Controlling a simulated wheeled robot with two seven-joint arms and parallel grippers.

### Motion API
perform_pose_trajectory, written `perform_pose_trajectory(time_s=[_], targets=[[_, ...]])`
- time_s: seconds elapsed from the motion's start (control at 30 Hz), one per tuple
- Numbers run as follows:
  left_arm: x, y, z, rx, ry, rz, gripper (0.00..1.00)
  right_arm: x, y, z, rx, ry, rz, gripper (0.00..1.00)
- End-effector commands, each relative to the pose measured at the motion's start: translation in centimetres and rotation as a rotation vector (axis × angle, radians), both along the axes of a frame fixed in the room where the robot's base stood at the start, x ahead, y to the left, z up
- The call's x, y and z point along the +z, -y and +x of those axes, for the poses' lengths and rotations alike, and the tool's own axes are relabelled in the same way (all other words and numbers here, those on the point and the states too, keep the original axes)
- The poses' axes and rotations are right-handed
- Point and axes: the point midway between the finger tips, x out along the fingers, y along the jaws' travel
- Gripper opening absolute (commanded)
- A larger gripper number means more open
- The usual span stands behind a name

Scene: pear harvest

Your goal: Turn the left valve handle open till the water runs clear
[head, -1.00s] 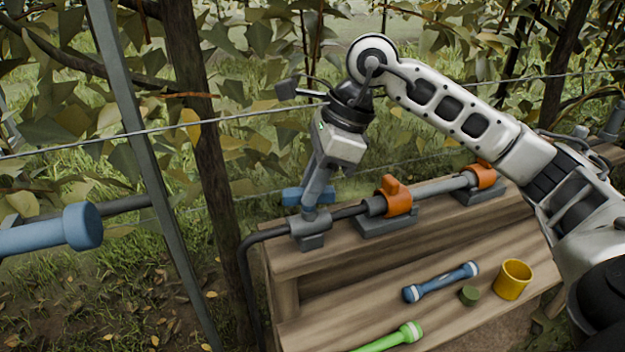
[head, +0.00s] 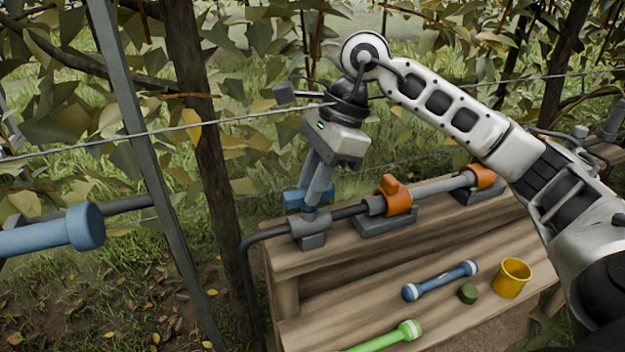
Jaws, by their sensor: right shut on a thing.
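The left valve (head: 309,230) sits at the left end of the pipe on the wooden bench. Its blue handle (head: 294,199) shows partly, behind and left of the gripper's fingers. My right gripper (head: 314,202) reaches down from above and is shut on the blue handle; the fingers hide part of it. My left gripper is not in view. I cannot see any running water, so its clarity cannot be told.
A blue filter tube (head: 440,281), a green cap (head: 467,293), a yellow cup (head: 513,278) and a bright green tube (head: 385,337) lie on the lower bench board (head: 345,300). A wire, a slanted metal post (head: 150,170) and a large blue cylinder (head: 50,230) are at left.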

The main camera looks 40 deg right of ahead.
Motion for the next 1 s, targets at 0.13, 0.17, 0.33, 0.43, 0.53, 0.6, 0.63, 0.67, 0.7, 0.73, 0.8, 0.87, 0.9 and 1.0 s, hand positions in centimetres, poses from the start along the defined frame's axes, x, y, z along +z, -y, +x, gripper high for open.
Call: perform_pose_trajectory(time_s=[0.13, 0.17, 0.33, 0.43, 0.53, 0.6, 0.63, 0.67, 0.7, 0.73, 0.8, 0.87, 0.9, 1.0], targets=[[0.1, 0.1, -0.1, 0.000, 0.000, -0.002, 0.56, 0.0, 0.0, 0.0, 0.002, 0.002, -0.001, 0.42], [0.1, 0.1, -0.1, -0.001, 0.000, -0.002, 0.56, 0.0, 0.0, 0.0, 0.001, 0.001, -0.001, 0.42], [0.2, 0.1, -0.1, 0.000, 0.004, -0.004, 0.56, 0.0, 0.0, 0.0, 0.001, 0.001, -0.001, 0.42], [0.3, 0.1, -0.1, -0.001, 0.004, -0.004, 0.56, 0.2, 0.1, 0.0, 0.000, 0.002, 0.000, 0.42], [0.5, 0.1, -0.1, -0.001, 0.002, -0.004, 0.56, 1.1, 0.4, 0.0, -0.002, 0.004, -0.001, 0.42], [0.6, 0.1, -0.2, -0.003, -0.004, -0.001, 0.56, 2.1, 0.8, -0.1, -0.002, 0.005, -0.001, 0.42], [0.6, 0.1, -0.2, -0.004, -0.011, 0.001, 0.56, 2.7, 1.0, -0.1, -0.002, 0.005, -0.001, 0.42], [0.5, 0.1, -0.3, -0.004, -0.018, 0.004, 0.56, 3.3, 1.2, -0.2, -0.001, 0.006, 0.000, 0.42], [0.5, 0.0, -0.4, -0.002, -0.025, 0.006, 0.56, 4.2, 1.6, -0.3, -0.001, 0.006, 0.000, 0.42], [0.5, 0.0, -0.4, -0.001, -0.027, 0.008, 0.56, 4.9, 1.8, -0.3, -0.002, 0.006, 0.000, 0.42], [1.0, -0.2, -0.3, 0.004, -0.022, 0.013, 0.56, 6.5, 2.5, -0.5, -0.002, 0.006, 0.000, 0.42], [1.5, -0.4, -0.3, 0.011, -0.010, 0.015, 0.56, 7.9, 3.1, -0.6, -0.002, 0.006, 0.000, 0.42], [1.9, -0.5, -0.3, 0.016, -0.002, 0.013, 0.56, 8.9, 3.4, -0.7, -0.003, 0.007, 0.001, 0.42], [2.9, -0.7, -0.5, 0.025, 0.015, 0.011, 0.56, 10.9, 4.3, -0.9, -0.002, 0.005, 0.000, 0.42]])
